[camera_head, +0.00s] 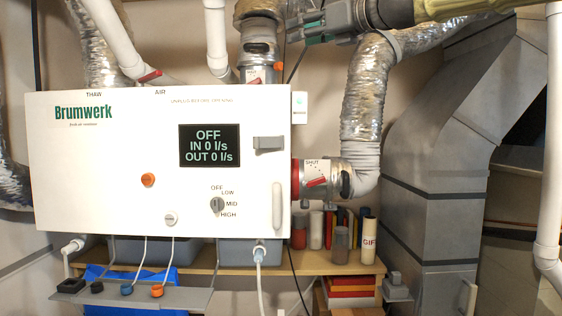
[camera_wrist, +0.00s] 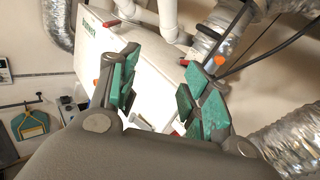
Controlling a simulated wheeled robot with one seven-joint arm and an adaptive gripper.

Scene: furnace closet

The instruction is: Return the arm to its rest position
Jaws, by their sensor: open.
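My gripper (camera_head: 300,28) is at the top of the head view. It points left, in front of or beside the upper silver duct; the gap between them is hard to tell. My arm comes in from the upper right. In the wrist view my gripper (camera_wrist: 163,78) is open, with its green-padded fingers apart and nothing between them. Beyond the fingers is the white Brumwerk unit (camera_head: 110,160), which also shows in the wrist view (camera_wrist: 125,55). Its display (camera_head: 210,146) reads OFF, IN 0 l/s, OUT 0 l/s.
A flexible silver duct (camera_head: 369,90) runs below my arm to the unit's right port. White pipes (camera_head: 110,35) rise above the unit. A grey metal duct (camera_head: 425,215) stands at the right. A wooden shelf (camera_head: 320,264) with several canisters is below. A black cable hangs near my gripper.

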